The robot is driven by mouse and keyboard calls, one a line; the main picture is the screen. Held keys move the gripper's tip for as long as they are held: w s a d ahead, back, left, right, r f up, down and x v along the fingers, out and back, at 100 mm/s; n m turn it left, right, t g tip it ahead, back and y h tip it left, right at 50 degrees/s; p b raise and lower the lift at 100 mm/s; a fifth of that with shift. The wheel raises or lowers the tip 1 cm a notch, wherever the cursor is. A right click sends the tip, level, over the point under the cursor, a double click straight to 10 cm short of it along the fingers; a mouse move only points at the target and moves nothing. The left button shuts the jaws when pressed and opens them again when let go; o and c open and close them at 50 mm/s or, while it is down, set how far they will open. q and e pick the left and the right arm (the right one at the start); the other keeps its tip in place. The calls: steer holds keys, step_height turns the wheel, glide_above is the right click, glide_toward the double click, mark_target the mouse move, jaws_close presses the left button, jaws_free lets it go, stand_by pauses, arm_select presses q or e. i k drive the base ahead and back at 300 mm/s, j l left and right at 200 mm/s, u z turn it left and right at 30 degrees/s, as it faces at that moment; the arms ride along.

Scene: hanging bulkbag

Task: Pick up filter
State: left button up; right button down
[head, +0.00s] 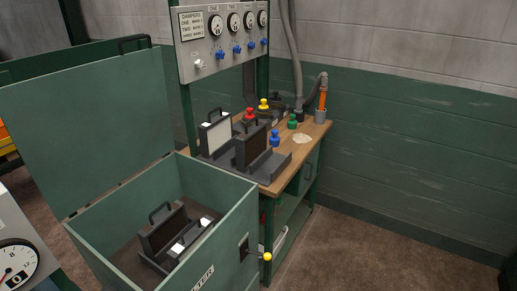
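Several framed filters with black handles are in view. A white-faced filter (215,134) stands upright in a dark holder at the left of the wooden workbench (310,134). A dark brown filter (252,148) stands beside it, to the right. Inside the open green box (232,213) at the front is another dark brown filter (165,233), its handle up, in a dark holder (190,238) with white tabs. The bottom of this holder is partly hidden by the box's front wall. Neither of my grippers shows in the head view.
The box's lid (90,130) stands raised at the left. A yellow-knobbed lever (267,256) sticks out of the box's right side. Red, yellow, blue and green knobs stand on the bench. A gauge panel (225,42) hangs above. The floor (360,255) at right is clear.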

mark_target(160, 230)
steer(key=k+j, duration=0.45)
steer(key=k, duration=0.2)
steer(key=i+l+u, duration=0.3)
steer(key=i+l, duration=0.3)
steer(key=i+l+u, duration=0.15)
steer(key=i+l, duration=0.15)
steer(key=i+l+u, duration=0.15)
steer(key=i+l, duration=0.15)
steer(key=i+l+u, duration=0.15)
steer(key=i+l, duration=0.15)
steer(key=l, duration=0.2)
steer(key=i+l+u, duration=0.1)
steer(key=l, duration=0.3)
steer(key=i+l+u, duration=0.15)
steer(key=i+l, duration=0.2)
steer(key=l, duration=0.15)
